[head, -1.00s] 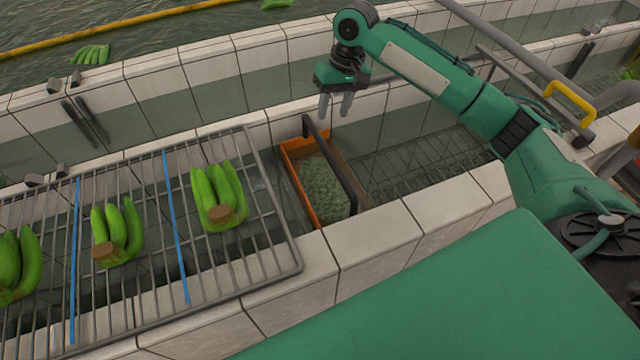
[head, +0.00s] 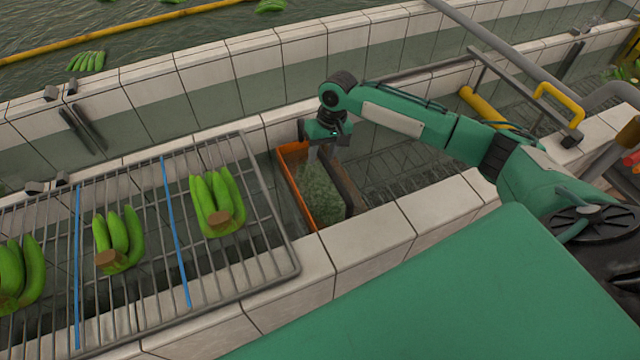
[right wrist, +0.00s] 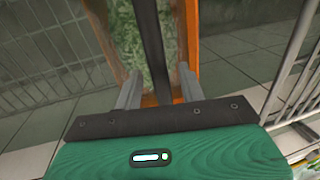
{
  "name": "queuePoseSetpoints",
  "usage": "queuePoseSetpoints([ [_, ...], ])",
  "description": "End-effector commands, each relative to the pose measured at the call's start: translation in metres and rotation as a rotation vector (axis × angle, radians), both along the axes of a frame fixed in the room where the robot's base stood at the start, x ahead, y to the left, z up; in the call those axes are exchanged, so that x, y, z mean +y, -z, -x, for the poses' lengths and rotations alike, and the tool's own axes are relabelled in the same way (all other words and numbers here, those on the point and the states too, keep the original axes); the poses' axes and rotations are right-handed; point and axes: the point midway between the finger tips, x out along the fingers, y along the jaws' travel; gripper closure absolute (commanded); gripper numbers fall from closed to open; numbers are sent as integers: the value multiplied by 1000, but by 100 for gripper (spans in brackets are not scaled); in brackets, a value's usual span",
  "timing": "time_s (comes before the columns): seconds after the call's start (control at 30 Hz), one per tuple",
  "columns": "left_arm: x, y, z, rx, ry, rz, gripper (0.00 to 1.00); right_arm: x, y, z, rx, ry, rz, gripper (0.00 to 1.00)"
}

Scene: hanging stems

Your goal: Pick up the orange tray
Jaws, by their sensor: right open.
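The orange tray (head: 299,187) sits in the channel to the right of the wire rack, with grey-green material inside it. A dark handle bar (head: 344,182) runs lengthwise over it. My right gripper (head: 326,152) is above the tray's far end, partly hiding it. In the right wrist view the open fingers (right wrist: 156,88) stand on either side of the dark handle bar (right wrist: 150,45), apart from it. The orange tray rim (right wrist: 191,55) shows beyond them. My left gripper is not in view.
A wire rack (head: 262,205) with green banana bunches (head: 217,203) and blue dividers lies left of the tray. Tiled walls (head: 370,237) bound the channel in front and behind. A yellow handle (head: 560,105) and grey pipes are at the right.

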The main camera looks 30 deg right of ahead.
Motion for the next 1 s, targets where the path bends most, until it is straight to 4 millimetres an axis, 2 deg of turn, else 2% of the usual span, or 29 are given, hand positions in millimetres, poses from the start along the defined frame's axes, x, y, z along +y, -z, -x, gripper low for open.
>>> queuePoseSetpoints([
  [0.1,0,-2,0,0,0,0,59,2,9,0,0,0,1,59],
  [0.33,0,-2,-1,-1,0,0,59,2,10,0,-1,-1,1,59],
  [0.53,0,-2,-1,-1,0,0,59,2,10,0,-1,0,1,99],
  [1.0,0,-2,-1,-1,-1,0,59,2,10,0,-1,0,1,100],
])
